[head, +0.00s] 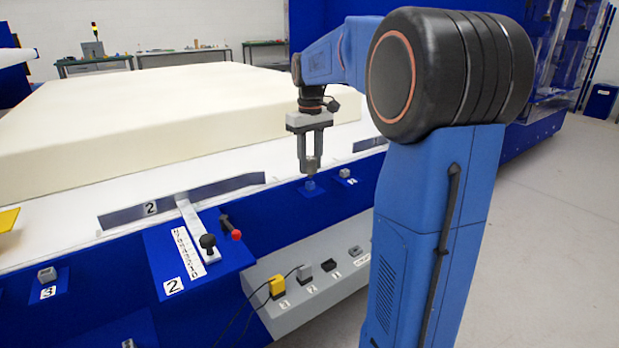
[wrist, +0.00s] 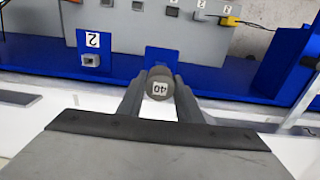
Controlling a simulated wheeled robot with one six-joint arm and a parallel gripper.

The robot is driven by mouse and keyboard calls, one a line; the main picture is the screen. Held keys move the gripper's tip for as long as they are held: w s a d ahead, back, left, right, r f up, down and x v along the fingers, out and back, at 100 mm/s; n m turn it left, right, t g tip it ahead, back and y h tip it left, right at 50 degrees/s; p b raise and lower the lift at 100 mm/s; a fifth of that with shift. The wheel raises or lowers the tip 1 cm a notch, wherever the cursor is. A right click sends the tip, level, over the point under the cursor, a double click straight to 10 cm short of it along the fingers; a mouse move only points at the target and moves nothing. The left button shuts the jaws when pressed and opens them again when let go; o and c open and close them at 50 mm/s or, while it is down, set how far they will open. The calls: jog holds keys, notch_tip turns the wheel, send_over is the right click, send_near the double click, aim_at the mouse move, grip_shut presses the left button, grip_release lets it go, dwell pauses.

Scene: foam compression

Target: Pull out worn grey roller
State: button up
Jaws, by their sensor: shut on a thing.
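My gripper (head: 311,168) is shut on a grey roller (head: 312,164), with its fingers pointing down over the front edge of the blue machine. In the wrist view the roller (wrist: 160,90) shows its round end, marked 40, between both fingers. A small blue block (head: 310,186) on a blue plate is directly below the roller. I cannot tell whether the roller touches this block or is clear of it. The roller's far end is hidden.
A large cream foam block (head: 150,115) lies on the white bed behind. A blue panel with a black-knobbed lever (head: 208,243) and red knob (head: 236,235) stands left of my gripper. A grey ledge (head: 310,305) below holds several connectors, including a yellow one (head: 277,285).

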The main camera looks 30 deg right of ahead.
aim_at(310, 158)
jog(key=shift+r, duration=1.95)
